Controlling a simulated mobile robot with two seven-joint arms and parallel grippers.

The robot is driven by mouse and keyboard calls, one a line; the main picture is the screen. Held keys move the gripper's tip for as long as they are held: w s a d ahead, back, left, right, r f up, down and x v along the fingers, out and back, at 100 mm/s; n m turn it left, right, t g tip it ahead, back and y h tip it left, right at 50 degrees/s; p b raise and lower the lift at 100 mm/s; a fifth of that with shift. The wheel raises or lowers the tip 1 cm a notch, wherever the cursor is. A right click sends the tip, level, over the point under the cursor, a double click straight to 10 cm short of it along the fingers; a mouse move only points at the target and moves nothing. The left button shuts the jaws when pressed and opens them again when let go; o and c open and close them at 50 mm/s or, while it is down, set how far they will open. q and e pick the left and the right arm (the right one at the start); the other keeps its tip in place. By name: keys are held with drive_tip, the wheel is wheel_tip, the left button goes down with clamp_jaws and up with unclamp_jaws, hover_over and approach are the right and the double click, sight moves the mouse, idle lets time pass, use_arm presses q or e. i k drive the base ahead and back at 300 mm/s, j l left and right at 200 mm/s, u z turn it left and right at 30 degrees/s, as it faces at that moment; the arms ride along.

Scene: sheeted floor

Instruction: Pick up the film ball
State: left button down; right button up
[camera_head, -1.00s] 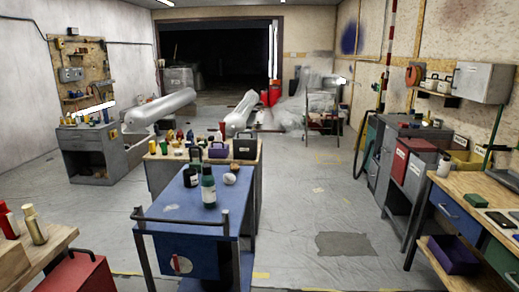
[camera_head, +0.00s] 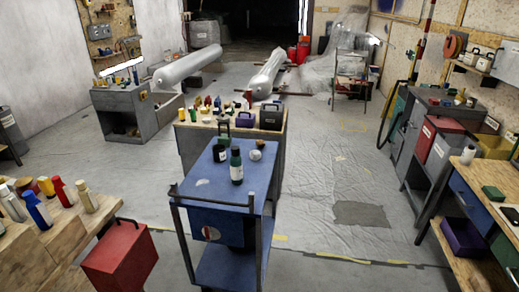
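A small pale round object (camera_head: 256,154), which looks like the film ball, lies on the top of the blue cart (camera_head: 203,184) in the middle of the view. It is too small to tell its material for sure. It sits to the right of a dark green bottle (camera_head: 236,165) with a white label. A black item with a white label (camera_head: 219,153) stands further left on the same top. Neither of my grippers is in view.
A wooden bench (camera_head: 187,150) crowded with bottles and cases stands behind the cart. A bottle-laden table (camera_head: 60,218) and a red box (camera_head: 120,257) are at front left. Workbenches line the right wall. Sheeted floor (camera_head: 320,195) right of the cart is mostly clear.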

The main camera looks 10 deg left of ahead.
sight(255, 155)
drive_tip(key=u, duration=0.4)
drive_tip(key=i+l+u, duration=0.1)
drive_tip(key=u, duration=0.3)
drive_tip(key=l+u, duration=0.2)
drive_tip(key=u, duration=0.2)
drive_tip(key=i+l+u, duration=0.15)
drive_tip(key=l+u, duration=0.2)
drive_tip(key=l, duration=0.15)
drive_tip(key=i+l+u, duration=0.1)
drive_tip(key=l+u, duration=0.25)
drive_tip(key=l, duration=0.15)
drive_tip(key=l+u, duration=0.25)
drive_tip(key=l, duration=0.85)
